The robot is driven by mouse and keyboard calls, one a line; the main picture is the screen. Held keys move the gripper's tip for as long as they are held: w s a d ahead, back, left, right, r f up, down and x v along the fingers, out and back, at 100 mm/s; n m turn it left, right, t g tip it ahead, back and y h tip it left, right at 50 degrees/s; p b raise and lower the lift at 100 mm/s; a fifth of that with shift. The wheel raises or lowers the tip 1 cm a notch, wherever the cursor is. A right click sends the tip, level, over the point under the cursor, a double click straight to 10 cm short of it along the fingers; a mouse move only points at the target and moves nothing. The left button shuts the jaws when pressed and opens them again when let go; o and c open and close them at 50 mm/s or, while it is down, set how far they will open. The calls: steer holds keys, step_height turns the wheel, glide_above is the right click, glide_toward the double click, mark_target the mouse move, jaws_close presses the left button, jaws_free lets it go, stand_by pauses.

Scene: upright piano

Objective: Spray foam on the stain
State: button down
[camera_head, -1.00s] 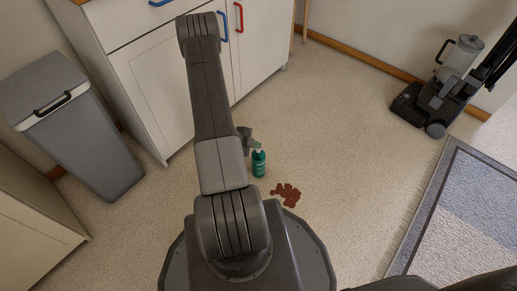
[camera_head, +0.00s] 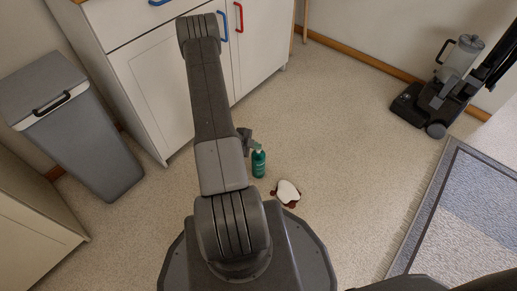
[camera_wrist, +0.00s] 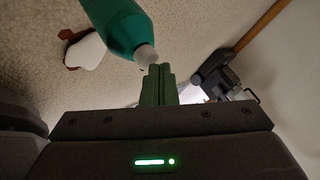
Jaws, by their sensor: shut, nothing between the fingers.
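A green spray bottle (camera_head: 258,163) stands upright on the floor by my arm; its teal body (camera_wrist: 118,22) also shows large at the top of the wrist view. A reddish-brown stain (camera_head: 292,205) lies on the floor at the bottle's lower right. A white blob of foam (camera_head: 288,190) covers most of it, with brown showing around the edges. In the wrist view the foam (camera_wrist: 86,52) and a bit of the stain (camera_wrist: 68,34) lie left of the bottle. My gripper (camera_wrist: 157,72) is shut, its fingertips at the bottle's pale top. I cannot tell whether they touch.
White cabinets (camera_head: 155,85) with blue and red handles stand behind my arm. A grey bin (camera_head: 85,140) is at the left. A vacuum cleaner (camera_head: 440,95) stands at the upper right, and a blue-grey rug (camera_head: 440,235) lies at the lower right. The floor between is clear.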

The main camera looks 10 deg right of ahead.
mark_target(256, 152)
steer(key=shift+r+p, duration=0.4)
steer(key=shift+r, duration=0.35)
steer(key=shift+r, duration=0.1)
steer(key=shift+r+p, duration=1.65)
steer(key=shift+r, duration=0.75)
